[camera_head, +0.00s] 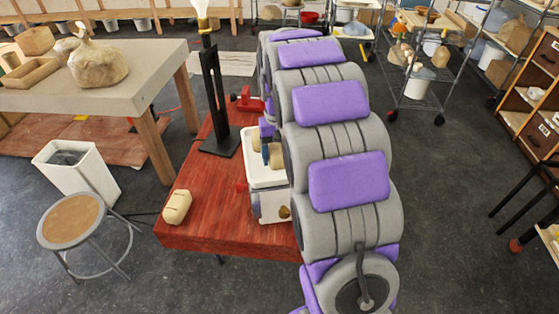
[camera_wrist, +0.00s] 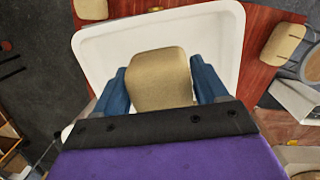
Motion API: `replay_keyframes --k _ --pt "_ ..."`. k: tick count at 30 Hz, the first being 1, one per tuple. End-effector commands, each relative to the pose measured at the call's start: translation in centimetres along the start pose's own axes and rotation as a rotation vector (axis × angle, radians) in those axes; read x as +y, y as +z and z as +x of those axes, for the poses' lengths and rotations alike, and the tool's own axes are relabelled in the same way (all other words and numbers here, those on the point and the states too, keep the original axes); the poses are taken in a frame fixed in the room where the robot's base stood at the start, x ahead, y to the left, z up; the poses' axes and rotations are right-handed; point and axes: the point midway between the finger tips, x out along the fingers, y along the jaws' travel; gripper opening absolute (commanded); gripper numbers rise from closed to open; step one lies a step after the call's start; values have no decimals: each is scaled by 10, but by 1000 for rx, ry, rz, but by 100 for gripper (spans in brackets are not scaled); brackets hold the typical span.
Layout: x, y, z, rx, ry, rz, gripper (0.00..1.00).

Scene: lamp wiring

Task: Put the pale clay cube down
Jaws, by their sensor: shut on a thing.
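My gripper (camera_wrist: 160,82) is shut on the pale clay cube (camera_wrist: 158,78), with one blue finger on each side of it. The cube looks tan, with rounded edges. In the wrist view it is in front of a white tray-like container (camera_wrist: 228,28); I cannot tell whether it touches the container. In the head view my gripper (camera_head: 267,148) is partly hidden behind my arm, and the cube (camera_head: 258,143) shows only in part, at the white container (camera_head: 267,176).
The red table (camera_head: 215,236) bears the white container, a black lamp stand (camera_head: 213,100) and a second pale block (camera_head: 177,207) at its front left corner. A red clamp-like thing (camera_head: 246,100) is farther back. A stool (camera_head: 72,218) and white bin (camera_head: 75,170) stand left.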

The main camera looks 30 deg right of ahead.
Motion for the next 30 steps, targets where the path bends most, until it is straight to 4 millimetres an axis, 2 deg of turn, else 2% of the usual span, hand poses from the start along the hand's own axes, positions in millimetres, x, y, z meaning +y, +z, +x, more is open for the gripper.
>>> replay_keyframes --k 1,4,15,16,23,30 --pt "0 0 10 -3 0 1 12" --pt "0 -2 21 -1 0 1 12" --pt "0 -3 23 2 0 0 12" --pt "0 -3 23 3 0 0 75" --pt "0 -4 24 2 0 0 97" --pt "0 -3 23 2 0 1 98"
